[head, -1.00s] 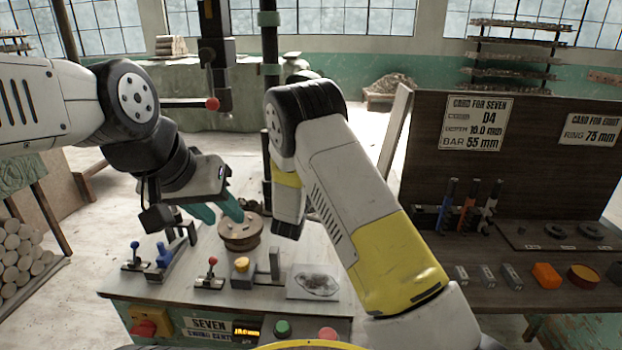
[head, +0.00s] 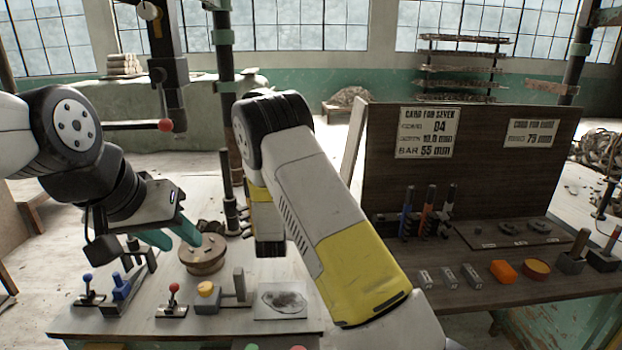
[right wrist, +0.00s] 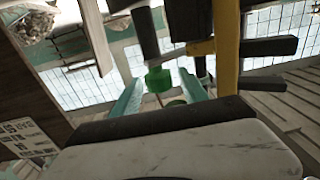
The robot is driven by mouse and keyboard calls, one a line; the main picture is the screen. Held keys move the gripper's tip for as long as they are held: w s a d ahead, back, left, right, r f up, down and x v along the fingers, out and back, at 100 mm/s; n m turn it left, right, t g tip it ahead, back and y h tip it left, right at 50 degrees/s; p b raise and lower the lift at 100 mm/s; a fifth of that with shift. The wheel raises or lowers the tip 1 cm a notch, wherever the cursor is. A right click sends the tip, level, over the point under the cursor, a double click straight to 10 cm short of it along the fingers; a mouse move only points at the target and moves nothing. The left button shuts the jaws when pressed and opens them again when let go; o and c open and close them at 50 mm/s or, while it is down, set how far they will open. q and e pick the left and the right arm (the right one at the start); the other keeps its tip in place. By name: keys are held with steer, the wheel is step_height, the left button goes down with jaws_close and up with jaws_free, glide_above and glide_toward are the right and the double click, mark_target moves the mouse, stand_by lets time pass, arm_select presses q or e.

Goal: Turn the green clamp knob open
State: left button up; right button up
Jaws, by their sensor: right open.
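The green clamp knob (right wrist: 158,79) shows in the right wrist view at the lower end of a dark post, beyond the fingers. In the head view I cannot make it out; my right arm covers that area. My right gripper (right wrist: 160,95) is open, its teal fingers to the left and right of the knob in the picture. I cannot tell how far the knob lies beyond the fingertips. A smaller greenish round piece (right wrist: 176,102) shows just below it. My left gripper (head: 178,236) is open and empty by the round wooden block (head: 203,254).
The bench carries small levers with blue (head: 87,277) and red (head: 174,288) knobs, a yellow knob (head: 206,289) and a picture plate (head: 280,300). A brown board (head: 470,180) with cards stands right.

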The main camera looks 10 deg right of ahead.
steer(key=n+y, duration=0.3)
steer(key=y, duration=0.1)
steer(key=shift+d+y, duration=0.1)
steer(key=shift+y, duration=0.3)
steer(key=shift+s+n+g+y, duration=0.15)
steer(key=shift+n+g+y, duration=0.15)
steer(key=shift+y, duration=0.3)
steer(key=v, duration=0.7)
steer(key=s+d+r+m+g+h, duration=0.35)
steer(key=d+r, duration=0.25)
steer(key=r, duration=0.3)
steer(key=s+d+r+g, duration=0.2)
steer(key=s+r, duration=0.1)
steer(key=s, duration=0.3)
steer(key=s+d+r+n+g, duration=0.1)
steer(key=s+d+r+g, duration=0.1)
steer(key=s+r, duration=0.2)
steer(key=shift+s+y, duration=0.35)
steer(key=shift+s, duration=0.9)
steer(key=shift+d+r, duration=0.15)
